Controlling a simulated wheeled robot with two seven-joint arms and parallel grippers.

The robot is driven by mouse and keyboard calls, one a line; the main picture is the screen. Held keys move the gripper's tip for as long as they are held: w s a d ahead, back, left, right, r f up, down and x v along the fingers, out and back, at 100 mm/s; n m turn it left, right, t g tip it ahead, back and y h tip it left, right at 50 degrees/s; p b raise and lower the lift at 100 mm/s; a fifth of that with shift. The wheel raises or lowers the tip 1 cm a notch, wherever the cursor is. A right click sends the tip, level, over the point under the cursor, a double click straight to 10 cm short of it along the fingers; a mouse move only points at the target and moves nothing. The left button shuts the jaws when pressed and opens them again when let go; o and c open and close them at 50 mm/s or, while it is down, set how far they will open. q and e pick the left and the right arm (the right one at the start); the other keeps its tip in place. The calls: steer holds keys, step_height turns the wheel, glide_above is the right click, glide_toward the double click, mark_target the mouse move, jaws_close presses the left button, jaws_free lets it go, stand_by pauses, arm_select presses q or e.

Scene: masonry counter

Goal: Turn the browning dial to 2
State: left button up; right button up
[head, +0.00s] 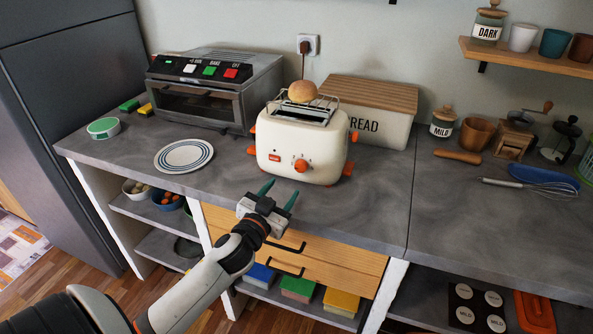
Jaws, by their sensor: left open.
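A cream toaster (328,148) with orange feet and side parts stands on the grey counter, its front facing me. Its orange browning dial (301,166) is on the front, right of a small orange button (274,158). The dial's numbers are too small to read. A round bun (302,91) rests on the wire rack above the toaster. My left gripper (279,194) is open and empty, with its green fingers pointing toward the toaster. It is at the counter's front edge, below and left of the dial and apart from it. My right gripper is not in view.
A toaster oven (216,90) stands to the left, with a striped plate (184,156) in front. A bread box (371,107) is close behind the toaster. A whisk (528,188) and a blue tray (543,177) lie to the right. The counter right of the toaster is largely clear.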

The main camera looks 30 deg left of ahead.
mark_target(300, 168)
arm_select(q)
steer(key=w, duration=0.3)
steer(key=w+a, duration=0.1)
steer(key=w, duration=0.2)
steer(key=w+p, duration=0.1)
steer(key=w, duration=0.2)
steer(key=shift+a, duration=0.25)
steer(key=c, duration=1)
steer(key=shift+m, duration=0.3)
steer(key=m+p, duration=0.2)
steer(key=m, duration=0.1)
steer(key=shift+d+m, duration=0.1)
steer(key=shift+m, duration=0.2)
steer(key=m+p, duration=0.1)
steer(key=m, duration=0.2)
steer(key=shift+g, duration=0.3)
steer(key=shift+m+p, duration=0.4)
steer(key=shift+m, duration=0.7)
